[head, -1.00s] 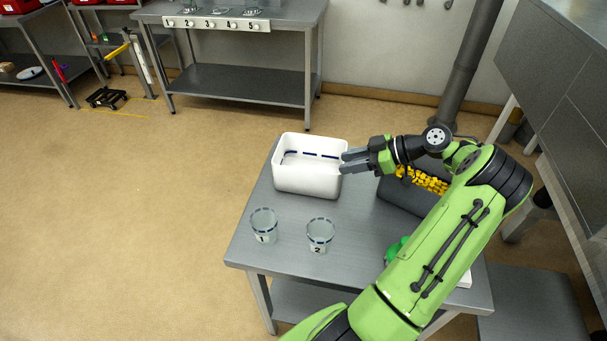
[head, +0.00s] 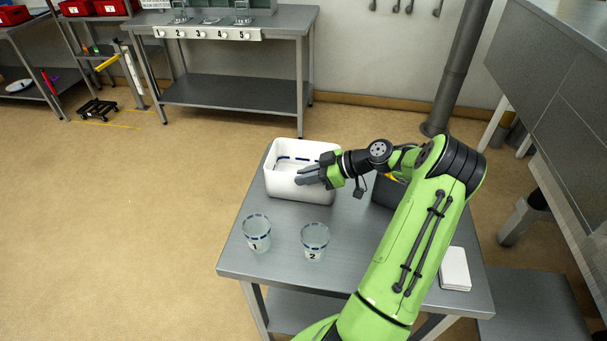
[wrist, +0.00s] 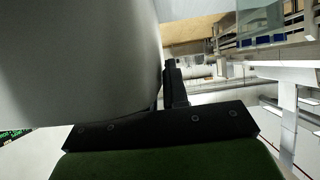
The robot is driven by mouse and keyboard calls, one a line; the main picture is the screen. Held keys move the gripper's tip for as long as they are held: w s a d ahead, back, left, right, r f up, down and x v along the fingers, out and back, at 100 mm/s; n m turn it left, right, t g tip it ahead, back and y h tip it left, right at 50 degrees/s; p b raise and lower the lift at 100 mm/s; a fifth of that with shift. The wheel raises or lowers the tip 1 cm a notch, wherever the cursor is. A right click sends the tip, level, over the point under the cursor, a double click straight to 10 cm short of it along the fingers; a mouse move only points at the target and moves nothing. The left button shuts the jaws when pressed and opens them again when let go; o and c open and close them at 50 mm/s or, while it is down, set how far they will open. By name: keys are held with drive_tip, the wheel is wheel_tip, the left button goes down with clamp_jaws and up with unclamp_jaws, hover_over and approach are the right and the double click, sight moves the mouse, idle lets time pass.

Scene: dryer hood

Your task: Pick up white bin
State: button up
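The white bin (head: 285,188) stands upright at the far left corner of the grey table and appears empty, with a dark blue dashed band inside. My gripper (head: 306,174) is at its right front part, overlapping the near wall in the head view. Its two fingers look apart, and nothing is seen held. In the wrist view a large pale surface, likely the bin (wrist: 75,55), fills the left side close to the camera. A dark finger (wrist: 175,85) stands beside its edge; the other finger is not clear there. I cannot tell whether the fingers touch the bin.
Two clear cups, labelled 1 (head: 257,235) and 2 (head: 315,243), stand in front of the bin on the table (head: 290,275). A dark bin (head: 385,193) is partly behind my arm. A white block (head: 455,268) lies at the right.

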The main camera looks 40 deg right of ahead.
clamp_jaws()
drive_tip(key=shift+r, duration=0.15)
idle(1.1)
